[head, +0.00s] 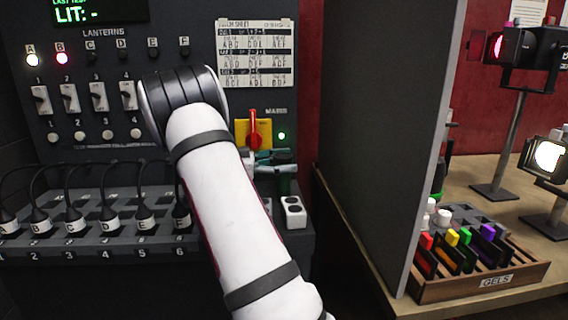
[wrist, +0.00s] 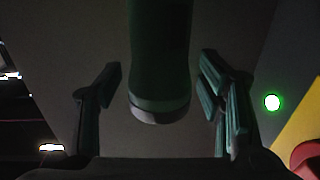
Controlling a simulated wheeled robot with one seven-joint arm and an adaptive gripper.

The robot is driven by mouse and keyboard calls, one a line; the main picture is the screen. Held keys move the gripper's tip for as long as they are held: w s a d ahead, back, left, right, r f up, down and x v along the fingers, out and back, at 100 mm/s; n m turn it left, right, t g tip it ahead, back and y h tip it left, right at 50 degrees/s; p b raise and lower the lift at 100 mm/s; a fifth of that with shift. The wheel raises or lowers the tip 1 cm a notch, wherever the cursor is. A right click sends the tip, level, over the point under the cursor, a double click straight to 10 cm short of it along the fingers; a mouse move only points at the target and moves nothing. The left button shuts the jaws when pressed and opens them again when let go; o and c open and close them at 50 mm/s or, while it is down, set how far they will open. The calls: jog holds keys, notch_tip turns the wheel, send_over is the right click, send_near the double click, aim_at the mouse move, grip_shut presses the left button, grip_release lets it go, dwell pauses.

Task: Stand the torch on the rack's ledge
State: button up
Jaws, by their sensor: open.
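In the head view my gripper (head: 268,162) is partly hidden behind my forearm, just below the red-handled switch. A dark green part of the torch (head: 284,186) shows under the fingers, over the right end of the rack's ledge (head: 105,250). It looks upright; its foot and its contact with the ledge are hard to see.
Cabled plugs (head: 110,220) line the ledge on the left. The red switch (head: 253,130) and green lamp (head: 282,135) are just above. A grey partition (head: 385,130) stands to the right.

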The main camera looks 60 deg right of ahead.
jog(key=shift+r, duration=0.15)
jog(key=v, duration=1.2)
jog(key=shift+b, duration=0.4)
jog(key=s+a+f+n+t+y, duration=0.2)
jog(key=s+a+n+t+y, duration=0.4)
jog(key=s+a+n, duration=0.7)
jog(key=s+a+f+n+t+y, duration=0.2)
jog(key=s+a+n+t+y, duration=0.4)
jog(key=s+a+n, duration=0.8)
jog(key=s+a+t, duration=0.1)
jog(key=a+t, duration=0.1)
jog(key=a, duration=0.4)
jog(key=shift+s+a+t+y, duration=0.25)
jog(key=shift+t+y, duration=0.05)
jog(key=shift+y, duration=0.1)
